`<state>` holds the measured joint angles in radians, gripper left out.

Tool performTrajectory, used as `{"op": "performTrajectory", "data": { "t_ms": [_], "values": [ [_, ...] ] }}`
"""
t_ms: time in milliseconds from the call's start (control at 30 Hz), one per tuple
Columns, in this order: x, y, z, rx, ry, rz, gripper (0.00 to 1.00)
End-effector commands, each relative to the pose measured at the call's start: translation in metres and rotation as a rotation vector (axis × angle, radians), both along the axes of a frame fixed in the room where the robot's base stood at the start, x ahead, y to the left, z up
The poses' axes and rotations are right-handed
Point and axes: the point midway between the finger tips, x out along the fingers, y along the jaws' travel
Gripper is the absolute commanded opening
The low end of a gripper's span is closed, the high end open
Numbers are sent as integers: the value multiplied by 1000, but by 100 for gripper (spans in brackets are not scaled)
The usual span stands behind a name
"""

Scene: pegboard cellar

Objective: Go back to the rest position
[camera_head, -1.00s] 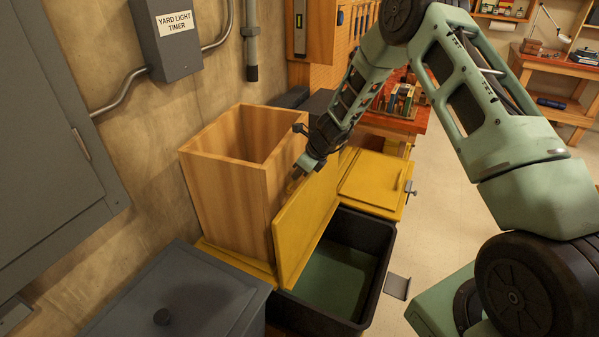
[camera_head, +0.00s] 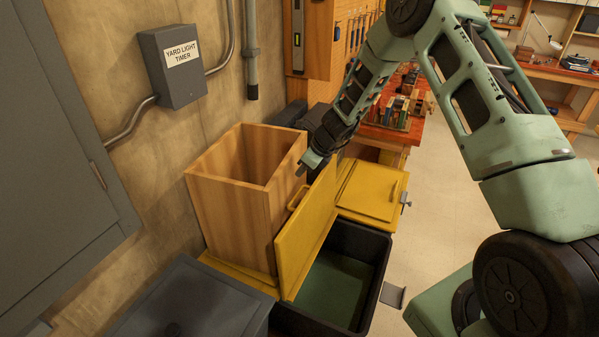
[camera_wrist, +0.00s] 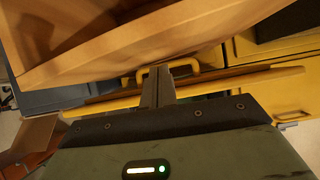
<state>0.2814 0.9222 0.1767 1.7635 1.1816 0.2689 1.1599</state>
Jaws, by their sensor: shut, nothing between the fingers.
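My gripper (camera_head: 303,169) is shut and empty. It hangs just above the top edge of a raised yellow lid (camera_head: 305,235), by the wooden box's right side. The lid stands upright with its yellow handle (camera_head: 298,196) on the box side. In the wrist view my shut fingers (camera_wrist: 157,86) overlap the handle (camera_wrist: 185,67) in the picture; they look clear of it in the head view. I cannot tell the exact gap.
The tall open wooden box (camera_head: 232,208) stands left of the lid. A black bin (camera_head: 372,282) lies open below it. A shut yellow lid (camera_head: 368,190) is behind. A grey chest (camera_head: 190,305) is in front. A red-topped bench (camera_head: 420,125) stands farther back.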

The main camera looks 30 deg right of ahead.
Motion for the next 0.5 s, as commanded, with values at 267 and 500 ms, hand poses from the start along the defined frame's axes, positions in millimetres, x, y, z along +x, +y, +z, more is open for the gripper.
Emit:
{"op": "performTrajectory", "data": {
  "t_ms": [267,500],
  "values": [
    [-3,-2,13,-4,-1,8,0],
    [-41,15,61,-202,-80,409,0]
  ]
}}
